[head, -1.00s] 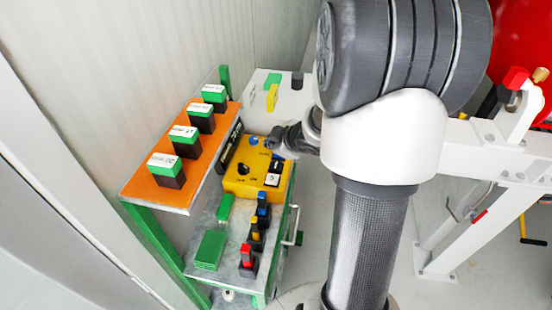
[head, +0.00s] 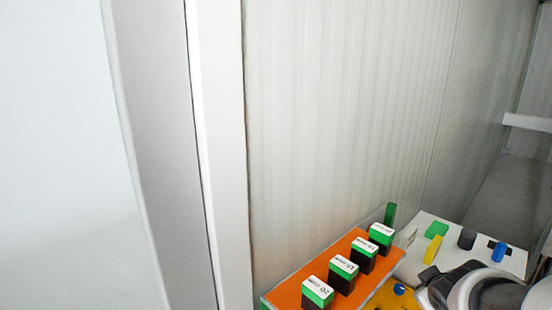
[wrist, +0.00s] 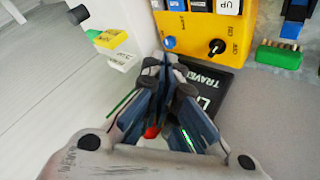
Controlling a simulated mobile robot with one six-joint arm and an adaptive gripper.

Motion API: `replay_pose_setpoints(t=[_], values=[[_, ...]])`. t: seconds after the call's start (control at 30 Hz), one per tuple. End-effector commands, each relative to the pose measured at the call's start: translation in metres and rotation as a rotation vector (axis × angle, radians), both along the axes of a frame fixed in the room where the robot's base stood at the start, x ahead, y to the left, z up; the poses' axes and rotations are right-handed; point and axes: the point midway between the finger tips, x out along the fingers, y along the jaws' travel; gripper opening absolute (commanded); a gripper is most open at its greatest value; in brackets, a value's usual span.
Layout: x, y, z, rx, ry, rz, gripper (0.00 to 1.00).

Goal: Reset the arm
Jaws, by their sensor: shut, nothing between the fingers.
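My gripper (wrist: 167,72) shows in the wrist view with its dark fingers closed together and empty. Its tips are in front of a yellow control box (wrist: 188,48) with a black knob and a blue button. A black plate with white lettering (wrist: 212,88), partly reading "TRAVEL", lies just beyond the fingers on the right. I cannot tell whether the fingers touch it. In the head view part of my arm (head: 480,285) shows at the bottom right corner, and the yellow box (head: 392,298) is mostly cut off by the lower edge.
An orange shelf (head: 285,292) carries several green-and-black labelled blocks. Behind it stands a white box (head: 415,262) with green, yellow, black and blue parts on top. A pale ribbed wall (head: 340,110) rises behind. In the wrist view a grey floor (wrist: 50,80) lies open at left.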

Motion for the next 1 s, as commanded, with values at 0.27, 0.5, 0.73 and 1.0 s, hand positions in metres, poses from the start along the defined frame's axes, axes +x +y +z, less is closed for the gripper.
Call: replay_pose_setpoints(t=[0.27, 0.5, 0.73, 1.0], values=[[-0.114, 0.108, 0.033, 0.280, 0.079, -0.199, 0.00], [-0.186, 0.177, 0.026, 0.487, 0.202, -0.204, 0.00], [-0.199, 0.188, 0.025, 0.522, 0.230, -0.201, 0.00], [-0.198, 0.188, 0.025, 0.520, 0.228, -0.202, 0.00]])
